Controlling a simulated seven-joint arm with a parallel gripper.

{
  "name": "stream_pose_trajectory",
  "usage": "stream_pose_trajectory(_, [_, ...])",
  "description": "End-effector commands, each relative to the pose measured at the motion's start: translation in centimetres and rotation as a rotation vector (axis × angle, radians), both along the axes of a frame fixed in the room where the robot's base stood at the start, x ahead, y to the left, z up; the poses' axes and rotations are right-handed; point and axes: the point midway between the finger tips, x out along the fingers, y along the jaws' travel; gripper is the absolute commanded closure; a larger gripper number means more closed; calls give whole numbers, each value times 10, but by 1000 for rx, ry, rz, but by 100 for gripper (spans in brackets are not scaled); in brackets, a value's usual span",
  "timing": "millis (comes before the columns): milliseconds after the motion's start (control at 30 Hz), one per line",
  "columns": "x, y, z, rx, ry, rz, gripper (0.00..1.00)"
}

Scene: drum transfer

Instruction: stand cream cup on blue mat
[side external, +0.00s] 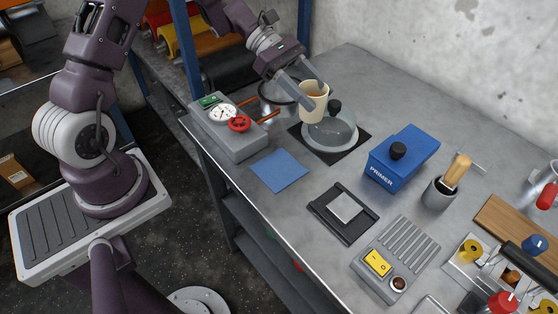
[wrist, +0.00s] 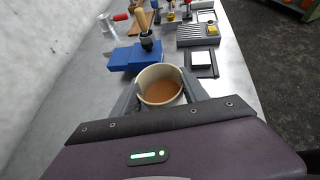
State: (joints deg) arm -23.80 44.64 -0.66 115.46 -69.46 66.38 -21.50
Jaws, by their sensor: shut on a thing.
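The cream cup (side external: 314,104) is held between the fingers of my gripper (side external: 302,95), upright or nearly so. In the side view it appears over the far left part of a round grey lidded dish; I cannot tell how high above it. In the wrist view the cup (wrist: 160,86) sits between both fingers of my gripper (wrist: 160,92), with brown contents inside. The blue mat (side external: 279,170) lies flat and empty on the bench, nearer the front edge and left of the cup in the side view.
The round grey dish (side external: 330,138) with a black knob stands on a dark square. A grey gauge box (side external: 229,130) with a red handwheel is left of the mat. A blue PRIMER box (side external: 402,160) and a black tray (side external: 343,231) are to the right. Bare bench surrounds the mat.

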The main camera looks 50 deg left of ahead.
Motion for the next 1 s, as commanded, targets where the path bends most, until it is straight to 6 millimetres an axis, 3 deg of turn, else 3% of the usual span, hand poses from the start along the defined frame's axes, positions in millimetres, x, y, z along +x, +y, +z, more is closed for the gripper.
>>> stream_pose_trajectory(100, [-37, -43, -7, 0, 0, -278, 95])
stream_pose_trajectory(200, [-73, -70, -13, 0, 0, -518, 95])
stream_pose_trajectory(333, [-121, -90, -21, -1, 1, -832, 95])
stream_pose_trajectory(467, [-169, -96, -29, -2, 2, -1168, 95])
stream_pose_trajectory(600, [-216, -84, -37, -3, 2, -1580, 95])
stream_pose_trajectory(733, [-243, -59, -41, -3, 1, -1962, 95])
stream_pose_trajectory(867, [-251, -30, -41, -3, 2, -2335, 95])
stream_pose_trajectory(1000, [-238, -1, -38, -3, 0, -2732, 95])
